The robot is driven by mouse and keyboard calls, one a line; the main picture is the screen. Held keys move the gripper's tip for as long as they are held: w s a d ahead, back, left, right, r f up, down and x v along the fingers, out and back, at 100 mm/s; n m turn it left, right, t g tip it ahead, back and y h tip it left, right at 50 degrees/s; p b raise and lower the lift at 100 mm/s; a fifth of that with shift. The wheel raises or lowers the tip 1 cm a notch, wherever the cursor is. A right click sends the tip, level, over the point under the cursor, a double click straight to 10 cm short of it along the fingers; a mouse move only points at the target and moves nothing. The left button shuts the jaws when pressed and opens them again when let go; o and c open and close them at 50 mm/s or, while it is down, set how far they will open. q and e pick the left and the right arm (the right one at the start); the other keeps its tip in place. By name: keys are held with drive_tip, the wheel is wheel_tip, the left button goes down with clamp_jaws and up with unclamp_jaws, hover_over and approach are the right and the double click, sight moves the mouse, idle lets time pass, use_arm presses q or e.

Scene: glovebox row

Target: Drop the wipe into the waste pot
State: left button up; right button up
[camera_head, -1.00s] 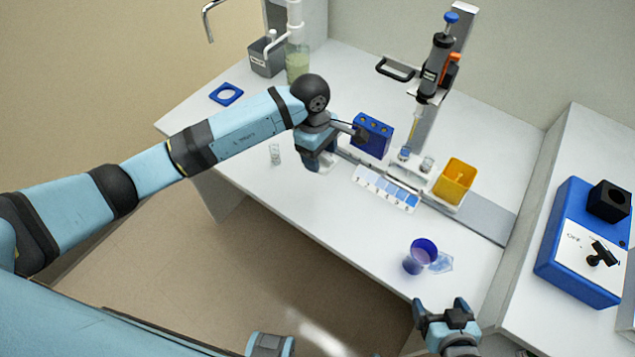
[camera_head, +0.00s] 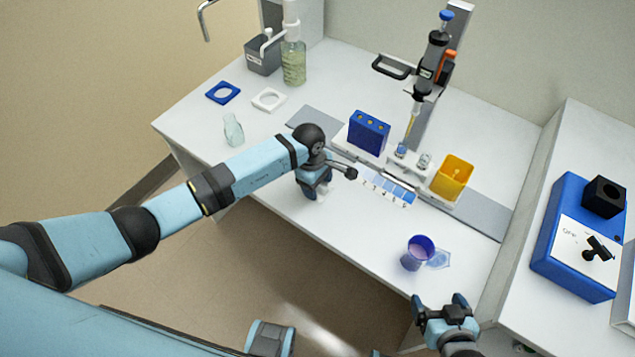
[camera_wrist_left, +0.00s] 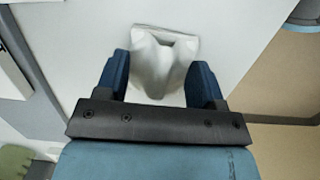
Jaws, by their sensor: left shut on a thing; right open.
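My left gripper (camera_head: 314,188) is shut on the white wipe (camera_wrist_left: 158,62), above the bench near its front edge. In the left wrist view the wipe is a crumpled white piece between the two blue fingers; in the head view the gripper mostly hides it. A blue-purple translucent cup (camera_head: 415,257), which looks like the waste pot, stands upright with its mouth up near the front edge, to the right of and apart from my left gripper. Part of a blue round thing (camera_wrist_left: 302,22) shows at the wrist view's top right. My right gripper (camera_head: 441,303) is open and empty at the bottom right.
Bare bench lies between gripper and cup.

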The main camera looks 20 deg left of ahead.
use_arm(q)
drive_tip(key=shift+f, duration=0.15)
drive_tip(key=o, duration=1)
drive_tip(key=shift+c, duration=0.2)
